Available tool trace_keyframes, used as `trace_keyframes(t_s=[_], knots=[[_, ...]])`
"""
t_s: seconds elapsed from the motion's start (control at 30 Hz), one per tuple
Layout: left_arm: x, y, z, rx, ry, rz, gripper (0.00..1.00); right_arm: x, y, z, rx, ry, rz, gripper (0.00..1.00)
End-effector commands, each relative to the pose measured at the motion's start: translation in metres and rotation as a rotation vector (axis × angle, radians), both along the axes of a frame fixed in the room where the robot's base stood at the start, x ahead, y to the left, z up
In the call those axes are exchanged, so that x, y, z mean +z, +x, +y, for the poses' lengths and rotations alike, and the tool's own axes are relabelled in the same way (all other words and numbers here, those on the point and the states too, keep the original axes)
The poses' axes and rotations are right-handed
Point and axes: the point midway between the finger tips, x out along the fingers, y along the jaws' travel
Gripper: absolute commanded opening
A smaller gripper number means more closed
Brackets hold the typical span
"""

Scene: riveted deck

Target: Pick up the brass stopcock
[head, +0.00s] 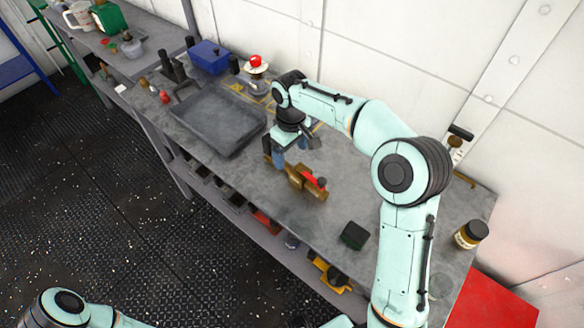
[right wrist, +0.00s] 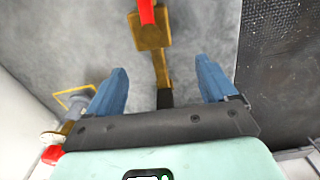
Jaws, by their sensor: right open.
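The brass stopcock (head: 307,187) lies on the grey workbench, its red handle (head: 315,181) on top. In the right wrist view its brass body (right wrist: 151,36) is ahead of the fingers, with the red handle at the top edge. A narrower brass stem with a dark end reaches back between the fingers. My right gripper (head: 289,152) is at the stopcock's far-left end, pointing down. In the wrist view my right gripper (right wrist: 161,76) has its blue fingers apart, one on each side of the stem, with gaps. My left gripper is out of the frames.
A grey tray (head: 181,117) lies left of the right gripper, with a blue box (head: 209,56) and a red-topped device (head: 256,64) behind. A dark green block (head: 354,235) and a dark-lidded jar (head: 470,235) stand to the right. Bench around the stopcock is mostly clear.

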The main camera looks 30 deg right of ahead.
Motion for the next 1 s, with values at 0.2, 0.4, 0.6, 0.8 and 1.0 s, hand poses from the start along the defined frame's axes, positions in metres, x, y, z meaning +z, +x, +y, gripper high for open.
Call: trace_keyframes(t_s=[0.2,0.4,0.6,0.8,1.0], knots=[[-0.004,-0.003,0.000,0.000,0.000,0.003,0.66,-0.027,0.000,0.000,0.001,0.000,0.001,0.85],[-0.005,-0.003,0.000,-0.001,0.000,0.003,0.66,-0.045,0.001,-0.003,-0.001,0.000,0.002,0.85],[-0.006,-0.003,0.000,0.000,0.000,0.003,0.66,-0.074,0.003,-0.005,0.001,0.001,0.001,0.85],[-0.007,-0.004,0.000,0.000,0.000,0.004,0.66,-0.080,0.003,-0.005,0.001,0.000,-0.001,0.85],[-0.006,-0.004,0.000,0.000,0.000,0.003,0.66,-0.080,0.003,-0.005,0.001,0.000,-0.001,0.59]])
